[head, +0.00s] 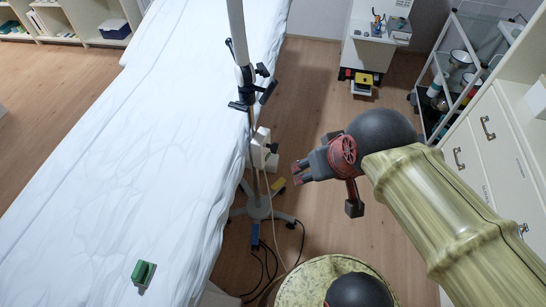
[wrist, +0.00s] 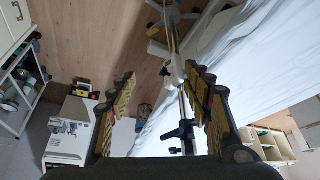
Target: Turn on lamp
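A pole stand (head: 237,42), which looks like the lamp's stand, rises beside the couch from a wheeled base (head: 258,208). Black clamp knobs (head: 250,90) and a white box (head: 263,152) are on it. The lamp's head is out of view. The pole also shows in the wrist view (wrist: 186,112), near the right finger. A green rocker-like switch (head: 143,273) lies on the couch's near end; what it controls cannot be told. My gripper (head: 299,174) is right of the pole, apart from it in the head view. In the wrist view its fingers (wrist: 160,76) are spread, with nothing held.
The white-sheeted couch (head: 130,140) fills the left. A white cabinet (head: 372,45), a trolley (head: 468,62) and drawers (head: 490,150) stand right. A round stool (head: 300,284) is near the bottom. Cables (head: 268,262) lie by the base. Wooden floor (head: 315,80) is clear between.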

